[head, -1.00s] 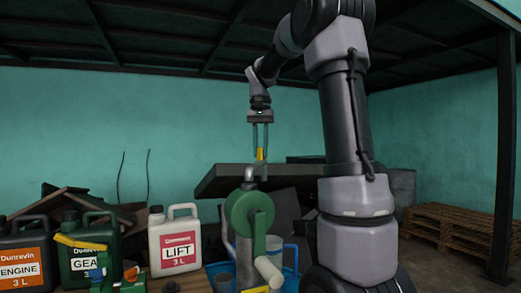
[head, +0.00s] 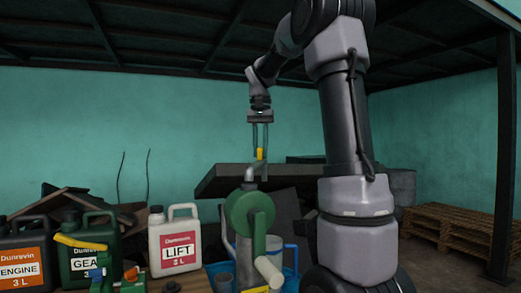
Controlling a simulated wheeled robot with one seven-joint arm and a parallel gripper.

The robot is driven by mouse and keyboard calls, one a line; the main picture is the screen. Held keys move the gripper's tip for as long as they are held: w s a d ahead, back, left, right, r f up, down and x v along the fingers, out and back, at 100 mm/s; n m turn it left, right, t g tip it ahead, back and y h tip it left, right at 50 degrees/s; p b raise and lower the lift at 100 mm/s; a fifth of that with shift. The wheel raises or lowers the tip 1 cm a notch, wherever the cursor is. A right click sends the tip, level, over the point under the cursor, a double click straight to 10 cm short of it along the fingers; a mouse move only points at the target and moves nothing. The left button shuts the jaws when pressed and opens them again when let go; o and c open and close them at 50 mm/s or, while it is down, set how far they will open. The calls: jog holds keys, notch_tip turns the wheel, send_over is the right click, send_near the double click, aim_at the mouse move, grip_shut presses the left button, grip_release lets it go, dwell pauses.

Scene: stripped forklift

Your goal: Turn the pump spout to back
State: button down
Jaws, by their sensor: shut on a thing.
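The pump has a green round housing (head: 249,212) with a pale crank handle (head: 268,271), and it stands upright at the front centre. Its grey spout (head: 252,174) rises from the top of the housing. My gripper (head: 260,157) reaches down from above, just over the pump. Its two fingers are shut on a small yellow piece (head: 260,154), which seems to be part of the spout's end. The fingers hide some of the contact, and the direction of the spout is hard to tell at this size.
White LIFT (head: 174,242), dark green GEAR (head: 85,250) and black ENGINE (head: 22,258) cans stand left of the pump. A blue tray with a jug (head: 290,258) is at its right. A dark flat slab (head: 215,181) lies behind. Wooden pallets (head: 455,222) are far right.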

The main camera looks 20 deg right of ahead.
jog(key=shift+a, duration=0.1)
dwell(0.4)
jog(key=w+a+n, duration=0.2)
jog(key=a+n, duration=0.4)
jog(key=a, duration=0.3)
jog(key=shift+w+a+n, duration=0.3)
jog(key=shift+w, duration=0.05)
jog(key=c, duration=0.8)
grip_release()
jog(key=shift+a, duration=0.1)
jog(key=shift+o, duration=0.2)
notch_tip(320, 180, up, 11)
